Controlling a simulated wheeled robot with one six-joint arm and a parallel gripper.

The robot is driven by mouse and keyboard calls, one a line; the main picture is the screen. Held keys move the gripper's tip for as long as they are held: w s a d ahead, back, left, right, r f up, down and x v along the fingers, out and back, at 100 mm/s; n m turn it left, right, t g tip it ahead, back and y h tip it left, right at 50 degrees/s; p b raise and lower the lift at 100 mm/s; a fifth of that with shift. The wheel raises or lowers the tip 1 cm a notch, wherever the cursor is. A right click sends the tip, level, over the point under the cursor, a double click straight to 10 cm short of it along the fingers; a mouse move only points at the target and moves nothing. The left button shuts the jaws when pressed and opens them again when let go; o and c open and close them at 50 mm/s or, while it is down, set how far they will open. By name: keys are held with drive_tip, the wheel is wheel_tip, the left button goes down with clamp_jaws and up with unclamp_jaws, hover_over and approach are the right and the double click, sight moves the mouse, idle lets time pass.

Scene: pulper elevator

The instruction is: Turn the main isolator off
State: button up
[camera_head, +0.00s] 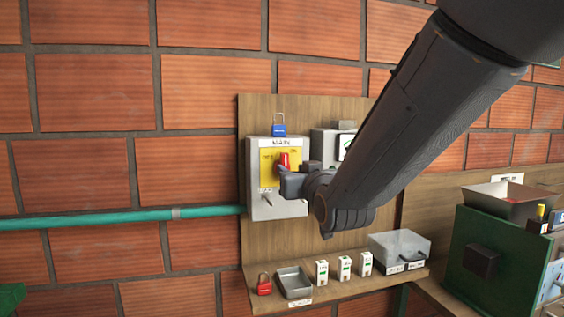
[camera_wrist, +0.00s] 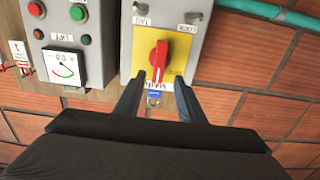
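The main isolator is a grey box (camera_head: 257,205) marked MAIN, with a yellow plate (camera_head: 268,158) and a red rotary handle (camera_head: 284,159). In the wrist view, which is turned upside down, the red handle (camera_wrist: 158,62) stands along the length of the box, slightly tilted, on the yellow plate (camera_wrist: 178,50). My gripper (camera_wrist: 160,77) is open, its two fingers apart on either side of the handle's near end; I cannot tell whether they touch it. In the head view my gripper (camera_head: 285,178) is right at the box and hides its lower right part.
A blue padlock (camera_head: 279,127) hangs above the isolator. A grey box with a meter (camera_wrist: 65,67) and buttons stands beside it. The shelf below holds a red padlock (camera_head: 264,285), a metal tray (camera_head: 294,283), several white blocks (camera_head: 344,268) and a clear-lidded box (camera_head: 399,248).

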sight(285, 166)
drive_tip(key=shift+p+x, duration=1.25)
drive_tip(key=shift+x, duration=2.15)
drive_tip(key=shift+f, duration=0.15)
clamp_jaws()
